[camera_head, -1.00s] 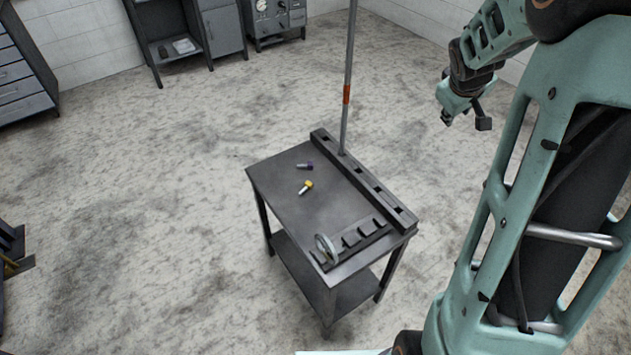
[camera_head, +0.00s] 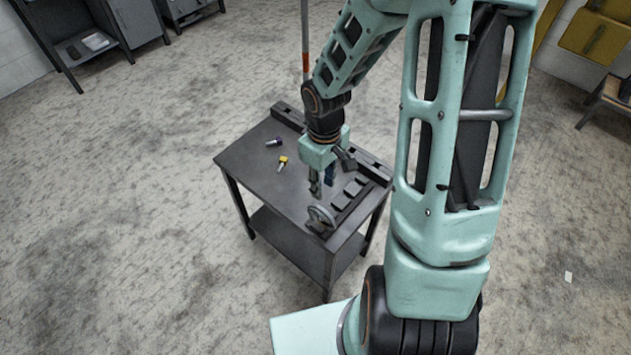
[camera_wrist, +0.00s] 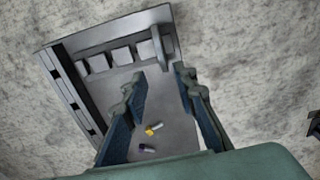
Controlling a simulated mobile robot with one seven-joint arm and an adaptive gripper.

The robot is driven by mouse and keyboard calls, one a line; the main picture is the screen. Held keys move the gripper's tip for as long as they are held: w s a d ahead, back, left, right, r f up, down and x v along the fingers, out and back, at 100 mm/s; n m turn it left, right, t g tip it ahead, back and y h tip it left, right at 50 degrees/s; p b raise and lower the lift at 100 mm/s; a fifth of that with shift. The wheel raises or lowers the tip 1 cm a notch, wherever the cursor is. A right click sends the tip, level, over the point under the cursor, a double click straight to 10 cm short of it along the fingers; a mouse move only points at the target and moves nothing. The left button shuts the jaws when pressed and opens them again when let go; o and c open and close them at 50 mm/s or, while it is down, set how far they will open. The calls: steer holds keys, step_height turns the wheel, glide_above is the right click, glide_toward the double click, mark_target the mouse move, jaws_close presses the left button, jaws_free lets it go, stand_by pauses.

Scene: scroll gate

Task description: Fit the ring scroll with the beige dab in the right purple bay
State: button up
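A grey ring-shaped piece (camera_head: 320,218) stands upright at the near end of a low dark rack on the table; it also shows in the wrist view (camera_wrist: 160,47). I cannot make out a beige dab on it. A long dark rail (camera_head: 372,168) with recesses runs along the table's edge; it shows at the left in the wrist view (camera_wrist: 75,90). No purple bay colour is discernible. My gripper (camera_head: 322,188) points down over the table beside the low rack. In the wrist view its fingers (camera_wrist: 159,76) are wide apart with nothing between them.
A yellow-ended piece (camera_head: 283,162) and a purple-ended piece (camera_head: 274,142) lie on the dark table (camera_head: 245,165), whose left part is otherwise clear. The low rack (camera_head: 349,192) has several blocks. A grey pole (camera_head: 305,50) with an orange band rises behind my arm.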

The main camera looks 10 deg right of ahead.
mark_target(322, 209)
steer(key=shift+f+b, duration=5.2)
steer(key=shift+f, duration=0.75)
steer(key=shift+c, duration=0.4)
jaws_close()
steer(key=shift+r, duration=0.2)
steer(key=shift+r+p, duration=1.35)
steer(key=shift+p, duration=0.1)
steer(key=shift+r, duration=0.1)
step_height(322, 209, up, 9)
steer(key=p, duration=0.8)
